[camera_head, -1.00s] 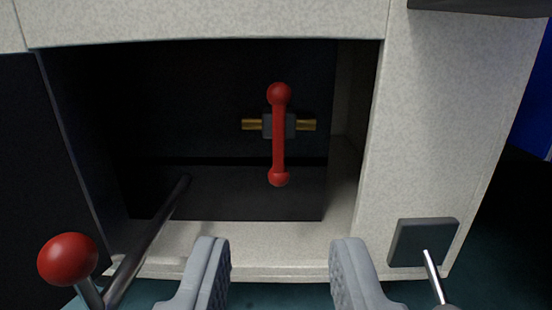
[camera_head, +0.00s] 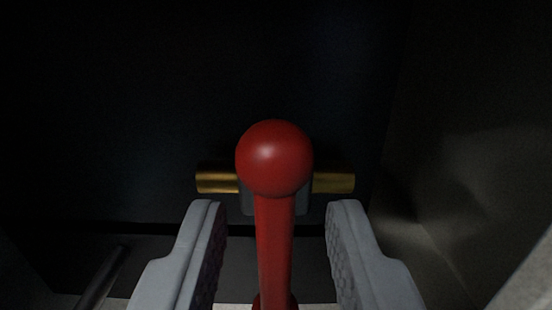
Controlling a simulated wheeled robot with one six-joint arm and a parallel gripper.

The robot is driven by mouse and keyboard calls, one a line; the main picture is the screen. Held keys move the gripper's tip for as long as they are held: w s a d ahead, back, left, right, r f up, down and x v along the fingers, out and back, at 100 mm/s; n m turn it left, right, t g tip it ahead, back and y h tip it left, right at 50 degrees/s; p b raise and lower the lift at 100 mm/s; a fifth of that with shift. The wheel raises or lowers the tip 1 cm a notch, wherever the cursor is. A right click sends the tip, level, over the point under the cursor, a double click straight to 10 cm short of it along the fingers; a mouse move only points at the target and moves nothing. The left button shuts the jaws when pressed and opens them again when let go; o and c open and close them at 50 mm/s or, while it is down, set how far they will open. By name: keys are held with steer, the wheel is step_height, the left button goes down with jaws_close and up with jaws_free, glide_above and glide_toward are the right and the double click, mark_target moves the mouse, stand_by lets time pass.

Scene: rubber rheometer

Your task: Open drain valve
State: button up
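The drain valve has a red handle (camera_head: 274,235) with a round red ball (camera_head: 274,158) at its upper end. The handle stands upright in the picture, across a horizontal brass pipe (camera_head: 333,183) with a grey valve body behind it. My gripper (camera_head: 276,218) is open, with one grey finger on each side of the handle's bar. Gaps show between the bar and both fingers. The ball hides the middle of the pipe and part of the valve body. The handle's lower end is only partly visible at the bottom edge.
The valve sits inside a dark recess with a black back wall (camera_head: 120,110). A light side wall (camera_head: 475,180) stands close on the right. A dark rod (camera_head: 100,278) lies at the lower left, outside the left finger.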

steer(key=shift+w, duration=0.85)
jaws_close()
